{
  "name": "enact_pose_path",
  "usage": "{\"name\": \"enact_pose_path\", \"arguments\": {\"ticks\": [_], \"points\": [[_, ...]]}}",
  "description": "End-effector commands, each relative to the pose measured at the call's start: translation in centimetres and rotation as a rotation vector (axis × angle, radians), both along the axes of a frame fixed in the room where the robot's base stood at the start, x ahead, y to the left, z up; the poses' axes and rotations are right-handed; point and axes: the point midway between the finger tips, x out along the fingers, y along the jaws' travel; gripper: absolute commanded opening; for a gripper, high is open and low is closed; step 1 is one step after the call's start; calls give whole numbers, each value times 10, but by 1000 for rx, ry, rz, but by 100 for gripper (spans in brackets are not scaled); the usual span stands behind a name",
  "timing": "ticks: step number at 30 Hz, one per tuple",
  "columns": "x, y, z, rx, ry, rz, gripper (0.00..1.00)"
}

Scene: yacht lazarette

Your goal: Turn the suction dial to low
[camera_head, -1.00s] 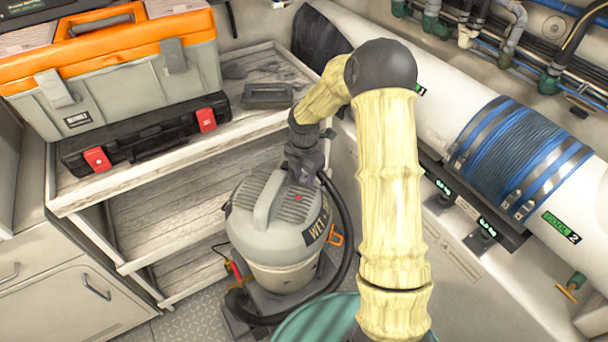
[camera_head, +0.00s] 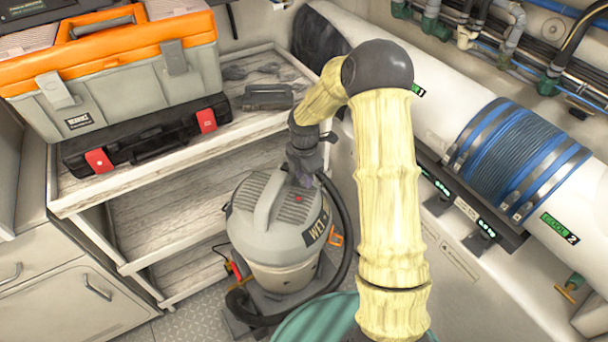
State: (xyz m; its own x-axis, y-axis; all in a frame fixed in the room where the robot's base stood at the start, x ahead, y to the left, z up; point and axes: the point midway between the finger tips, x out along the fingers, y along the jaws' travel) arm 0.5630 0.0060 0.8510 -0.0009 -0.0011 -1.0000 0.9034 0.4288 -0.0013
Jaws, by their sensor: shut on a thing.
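The grey wet vacuum (camera_head: 275,235) stands upright on the floor at the picture's middle, with a carry handle and a small red spot on its lid. My gripper (camera_head: 303,180) points down at the rear right of the lid, beside the handle. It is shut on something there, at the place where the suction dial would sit. The dial itself is hidden by the gripper, so its setting cannot be read.
A black hose curves around the vacuum's right side. A wooden stepped shelf (camera_head: 165,218) stands at left, bearing an orange and grey toolbox (camera_head: 110,95) and a black case (camera_head: 145,140). A teal round container (camera_head: 310,322) is in front. A white cylinder (camera_head: 440,110) lies at right.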

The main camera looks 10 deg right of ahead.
Motion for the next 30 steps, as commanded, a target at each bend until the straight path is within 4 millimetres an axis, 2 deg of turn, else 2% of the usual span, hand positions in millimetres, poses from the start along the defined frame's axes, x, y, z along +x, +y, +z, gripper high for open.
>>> {"name": "enact_pose_path", "arguments": {"ticks": [30], "points": [[1, 0, 1, 1, -2, -922, 3]]}}
